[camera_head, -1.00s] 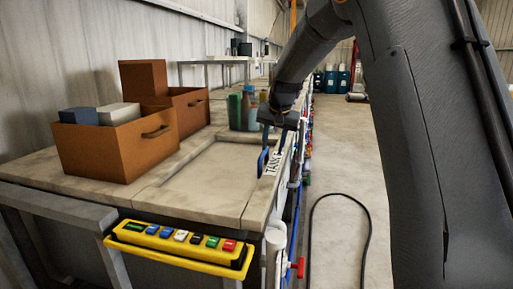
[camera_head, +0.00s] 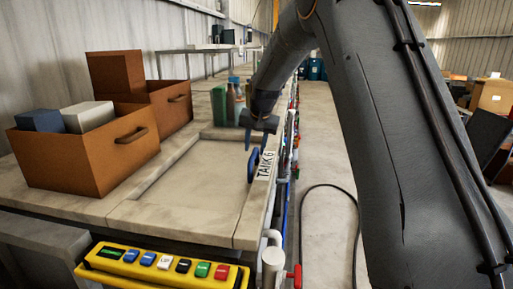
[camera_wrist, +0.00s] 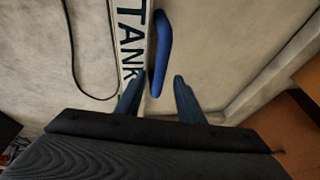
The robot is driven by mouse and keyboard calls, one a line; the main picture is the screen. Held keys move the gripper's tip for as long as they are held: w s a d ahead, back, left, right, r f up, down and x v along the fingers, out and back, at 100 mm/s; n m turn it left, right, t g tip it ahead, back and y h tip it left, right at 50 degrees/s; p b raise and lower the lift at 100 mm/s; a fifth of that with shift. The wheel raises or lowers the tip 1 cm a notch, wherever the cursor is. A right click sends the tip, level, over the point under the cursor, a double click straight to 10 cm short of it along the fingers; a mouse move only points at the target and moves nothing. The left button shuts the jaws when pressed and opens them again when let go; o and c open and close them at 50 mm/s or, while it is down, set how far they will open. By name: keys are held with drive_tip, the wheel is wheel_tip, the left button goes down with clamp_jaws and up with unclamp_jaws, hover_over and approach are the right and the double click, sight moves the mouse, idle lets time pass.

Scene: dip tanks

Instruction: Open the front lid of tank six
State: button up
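The tank six lid (camera_head: 190,185) is a flat pale panel in the worktop, lying closed in the head view. A blue handle (camera_head: 252,166) stands on its right side, beside a white "TANK 6" label (camera_head: 265,166). My gripper (camera_head: 257,146) is above the handle, fingers pointing down. In the wrist view my gripper (camera_wrist: 160,78) is open, with its two blue fingers apart. The handle (camera_wrist: 162,50) runs away from between the fingertips, with its lower end between them in the picture. I cannot tell whether they touch. The label (camera_wrist: 130,50) is partly behind the left finger.
Brown crates (camera_head: 85,158) holding boxes stand on the worktop left of the lid. Bottles (camera_head: 228,102) stand behind it. A yellow button panel (camera_head: 160,268) and a red-handled valve (camera_head: 294,274) are at the front. A black hose (camera_head: 330,187) lies on the open floor at right.

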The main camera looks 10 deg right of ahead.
drive_tip(key=shift+p+x, duration=0.35)
drive_tip(key=shift+x, duration=0.85)
drive_tip(key=shift+c, duration=0.5)
clamp_jaws()
drive_tip(key=shift+d, duration=0.1)
